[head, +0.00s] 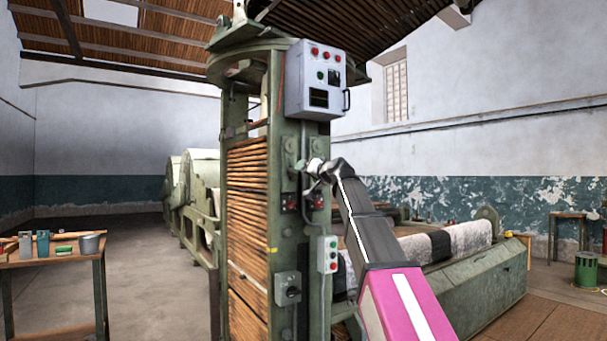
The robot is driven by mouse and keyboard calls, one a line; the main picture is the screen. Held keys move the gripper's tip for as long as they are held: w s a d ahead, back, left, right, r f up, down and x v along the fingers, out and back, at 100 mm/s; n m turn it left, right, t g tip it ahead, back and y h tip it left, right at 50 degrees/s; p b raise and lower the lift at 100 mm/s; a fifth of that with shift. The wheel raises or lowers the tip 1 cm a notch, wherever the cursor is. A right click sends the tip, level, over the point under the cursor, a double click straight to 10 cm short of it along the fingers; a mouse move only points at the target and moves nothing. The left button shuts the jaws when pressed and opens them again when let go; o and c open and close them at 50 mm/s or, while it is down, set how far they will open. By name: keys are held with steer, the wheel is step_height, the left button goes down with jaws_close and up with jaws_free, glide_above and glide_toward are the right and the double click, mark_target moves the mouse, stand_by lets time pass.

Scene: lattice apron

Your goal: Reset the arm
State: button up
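My arm, with a pink and white section and a dark grey section, reaches up from the lower right of the head view. My gripper (311,168) is at its far end, in front of the green machine column (307,220), just below a grey control box. It is small and dark against the column. I cannot tell whether its fingers are open or shut, or whether it touches the column. Nothing held can be made out.
The grey control box (313,80) with red buttons sits above my gripper. A smaller button box (327,254) is lower on the column. A wooden table (60,262) with tools stands at left. A long green machine bed (470,285) lies at right. Floor at left centre is clear.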

stand_by(0.4)
steer(key=s+d+f+g+h, duration=0.1)
steer(key=d+f+g+h, duration=0.15)
steer(key=f, duration=1.25)
steer(key=s+d+f+g+h, duration=0.1)
steer(key=s+d+f+g, duration=0.15)
steer(key=f, duration=1.15)
steer(key=s+d+f+g+h, duration=0.1)
steer(key=d+f+g+h, duration=0.15)
steer(key=f, duration=1.25)
steer(key=s+d+f+g+h, duration=0.1)
steer(key=s+d+f+g, duration=0.1)
steer(key=s+f, duration=0.6)
steer(key=s+d+f+g+h, duration=0.1)
steer(key=s+d+f+g, duration=0.2)
steer(key=s+f, duration=0.6)
steer(key=s+d+f+m+g+h, duration=0.1)
steer(key=s+d+f, duration=0.5)
steer(key=f, duration=0.9)
steer(key=shift+s+g+h, duration=0.5)
steer(key=shift+s+g, duration=0.25)
steer(key=shift+s, duration=0.4)
